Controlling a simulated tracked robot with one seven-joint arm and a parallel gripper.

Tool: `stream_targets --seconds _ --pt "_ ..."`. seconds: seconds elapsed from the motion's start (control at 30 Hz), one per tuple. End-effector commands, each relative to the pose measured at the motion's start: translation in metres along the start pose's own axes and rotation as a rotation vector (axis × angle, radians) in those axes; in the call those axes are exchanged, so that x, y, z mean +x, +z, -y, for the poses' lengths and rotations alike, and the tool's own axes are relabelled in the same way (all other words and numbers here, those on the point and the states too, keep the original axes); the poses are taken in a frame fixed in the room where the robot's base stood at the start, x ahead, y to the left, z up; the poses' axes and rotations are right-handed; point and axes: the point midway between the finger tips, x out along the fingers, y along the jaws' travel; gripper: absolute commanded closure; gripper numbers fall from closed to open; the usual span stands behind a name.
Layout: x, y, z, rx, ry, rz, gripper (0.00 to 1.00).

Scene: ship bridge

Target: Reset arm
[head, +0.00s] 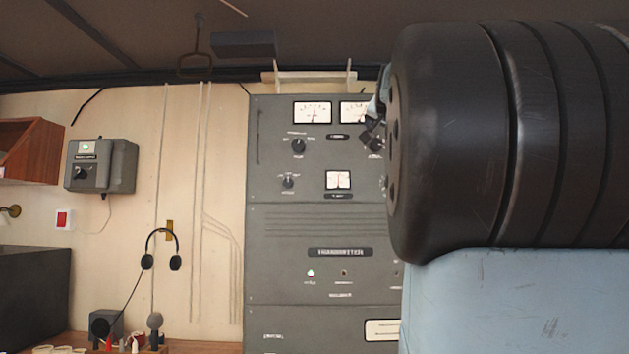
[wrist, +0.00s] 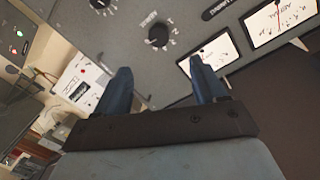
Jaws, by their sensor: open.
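My gripper shows in the wrist view (wrist: 160,82), with its two blue fingers apart and nothing between them. It faces the grey transmitter cabinet, with a black knob (wrist: 158,36) just beyond the gap between the fingers. Whether the fingers touch the panel cannot be told. In the head view my dark arm joint and pale blue link fill the right side and hide part of the transmitter cabinet (head: 300,232). A small part of my gripper (head: 372,122) shows at the left edge of that joint, before the upper panel.
A grey control box (head: 101,166) with a green light hangs on the left wall. A headset (head: 161,249) hangs below it to the right. A microphone (head: 155,328) and small items stand on a wooden desk at lower left. A wooden shelf (head: 28,150) juts in at far left.

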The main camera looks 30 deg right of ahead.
Motion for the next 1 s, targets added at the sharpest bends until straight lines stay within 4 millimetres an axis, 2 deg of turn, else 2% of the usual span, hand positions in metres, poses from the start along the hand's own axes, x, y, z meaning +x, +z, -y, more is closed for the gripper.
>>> stream_targets --seconds 0.23,0.37,0.67,0.87,1.0 --pt "-0.001 0.006 0.001 -0.004 -0.002 0.013 0.30" --pt "-0.006 0.039 0.005 -0.030 -0.012 0.080 0.30" --pt "-0.043 0.178 0.013 -0.162 -0.059 0.358 0.30" --pt "-0.083 0.269 0.009 -0.272 -0.100 0.536 0.30" --pt "-0.116 0.330 0.000 -0.357 -0.131 0.656 0.30"
